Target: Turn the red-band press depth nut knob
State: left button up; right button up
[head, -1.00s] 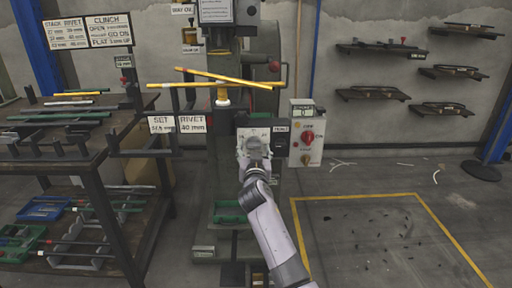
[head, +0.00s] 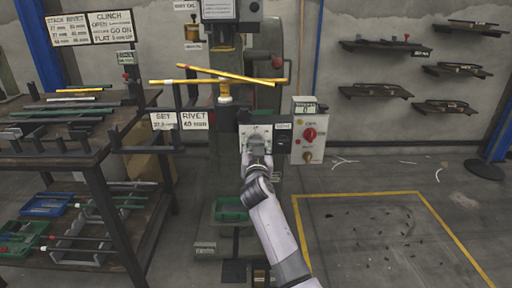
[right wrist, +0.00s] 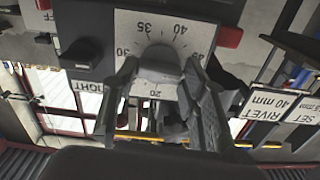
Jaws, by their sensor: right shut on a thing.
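The press (head: 225,105) stands in the middle of the head view. Its white dial plate (head: 264,130) is on the front. In the right wrist view the dial plate (right wrist: 128,22) shows upside down, with 20, 30, 35 and 40 readable. The grey depth nut knob (right wrist: 160,56) sits at the middle of the dial. My right gripper (head: 257,150) is at the dial, its fingers (right wrist: 165,85) shut on the knob, partly hiding it. A red band cannot be clearly made out. My left gripper is not in view.
A control box (head: 309,138) with a red knob stands just right of the dial. Yellow bars (head: 215,76) cross the press above. A SET/RIVET sign (head: 180,121) and a loaded rack (head: 100,170) are at the left. Floor inside the yellow outline (head: 360,235) holds only small scraps.

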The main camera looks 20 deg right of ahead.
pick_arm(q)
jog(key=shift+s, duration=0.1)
pick_arm(e)
jog(key=shift+c, duration=0.5)
jog(key=shift+n, duration=0.3)
jog(key=n+p, duration=0.1)
jog(key=n, duration=0.1)
jog(key=shift+n, duration=0.4)
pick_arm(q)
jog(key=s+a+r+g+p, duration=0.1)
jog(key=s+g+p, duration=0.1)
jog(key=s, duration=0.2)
pick_arm(e)
jog(key=n, duration=0.5)
jog(key=shift+r+n, duration=0.1)
jog(key=shift+n, duration=0.6)
jog(key=n+p, duration=0.3)
jog(key=n, duration=0.5)
jog(key=shift+n+p, duration=0.4)
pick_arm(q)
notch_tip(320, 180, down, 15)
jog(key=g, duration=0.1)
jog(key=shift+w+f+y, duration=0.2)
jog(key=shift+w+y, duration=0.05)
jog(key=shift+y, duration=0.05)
pick_arm(e)
jog(key=shift+n, duration=0.6)
